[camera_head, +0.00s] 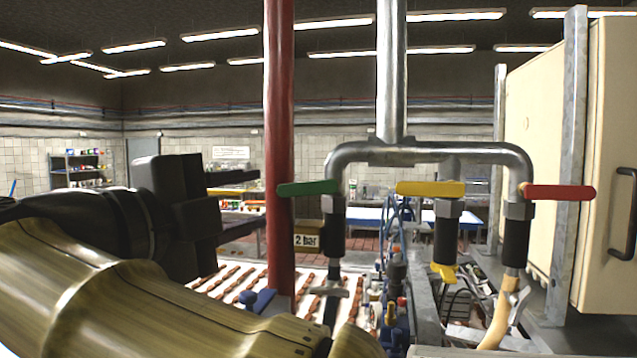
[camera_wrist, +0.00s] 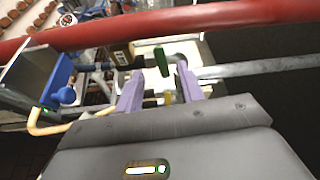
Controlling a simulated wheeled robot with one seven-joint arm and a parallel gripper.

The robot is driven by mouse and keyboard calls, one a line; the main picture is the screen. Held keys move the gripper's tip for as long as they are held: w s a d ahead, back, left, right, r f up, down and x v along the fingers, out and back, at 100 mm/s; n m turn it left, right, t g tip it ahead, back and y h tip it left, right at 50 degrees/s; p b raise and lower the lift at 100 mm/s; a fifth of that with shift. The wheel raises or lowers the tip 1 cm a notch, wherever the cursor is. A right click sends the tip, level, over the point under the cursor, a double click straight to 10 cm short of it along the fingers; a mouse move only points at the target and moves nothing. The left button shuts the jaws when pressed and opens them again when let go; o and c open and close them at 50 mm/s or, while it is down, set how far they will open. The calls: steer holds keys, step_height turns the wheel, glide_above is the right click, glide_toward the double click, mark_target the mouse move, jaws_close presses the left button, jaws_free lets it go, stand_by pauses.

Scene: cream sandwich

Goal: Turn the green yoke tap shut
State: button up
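The green tap handle (camera_head: 308,188) lies level at the left end of the grey pipe yoke (camera_head: 430,152), its free end pointing left across the red upright pipe. My gripper (camera_head: 258,200) is left of this free end, its fingers apart one above the other. In the wrist view the green handle (camera_wrist: 162,61) shows between and just beyond the two purple fingertips (camera_wrist: 160,71). The fingers are open, with a gap visible on both sides of the handle. Whether the handle is within the fingers' reach I cannot tell.
A red upright pipe (camera_head: 279,120) stands close to my gripper. A yellow handle (camera_head: 430,188) and a red handle (camera_head: 558,192) sit on the yoke's other branches. A cream cabinet (camera_head: 600,150) is at the right. A tray with brown rows (camera_head: 215,285) lies below.

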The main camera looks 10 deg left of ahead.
mark_target(287, 191)
steer(key=p+x, duration=0.2)
steer(key=x, duration=0.8)
steer(key=shift+w, duration=0.1)
